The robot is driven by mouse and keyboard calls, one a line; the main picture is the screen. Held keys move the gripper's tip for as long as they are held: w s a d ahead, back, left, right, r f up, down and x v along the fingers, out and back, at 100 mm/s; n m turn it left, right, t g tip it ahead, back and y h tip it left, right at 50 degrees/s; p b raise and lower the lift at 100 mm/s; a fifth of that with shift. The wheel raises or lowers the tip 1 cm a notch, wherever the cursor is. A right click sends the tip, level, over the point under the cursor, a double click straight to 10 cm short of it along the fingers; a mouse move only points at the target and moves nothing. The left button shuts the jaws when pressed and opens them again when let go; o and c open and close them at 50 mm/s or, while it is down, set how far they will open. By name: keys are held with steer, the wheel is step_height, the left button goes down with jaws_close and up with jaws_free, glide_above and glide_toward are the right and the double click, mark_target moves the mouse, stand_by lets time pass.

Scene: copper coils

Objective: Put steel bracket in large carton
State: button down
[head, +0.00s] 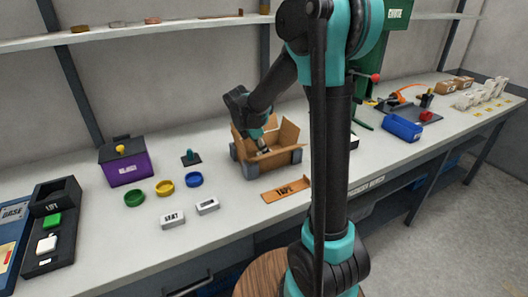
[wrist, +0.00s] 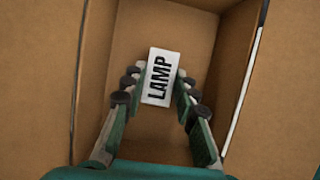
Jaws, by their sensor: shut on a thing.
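The open cardboard carton (head: 287,157) stands on the bench with its flaps up, and its brown inner walls fill the wrist view (wrist: 205,30). My gripper (head: 263,150) reaches down into the carton. In the wrist view, my gripper (wrist: 158,84) is shut on a white block labelled LAMP (wrist: 160,72), with one finger on each side. The block is inside the carton's walls; I cannot tell whether it touches the floor. I cannot make out a steel bracket in either view.
A purple bin (head: 124,167) stands left of the carton. Green (head: 134,199), yellow (head: 165,188) and blue (head: 194,180) rings and two white labelled blocks (head: 173,219) lie on the bench. A blue tray (head: 403,128) is right.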

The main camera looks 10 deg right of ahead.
steer(key=c, duration=1.2)
jaws_free()
steer(key=shift+r, duration=0.1)
steer(key=v, duration=1.2)
steer(key=shift+d, duration=0.1)
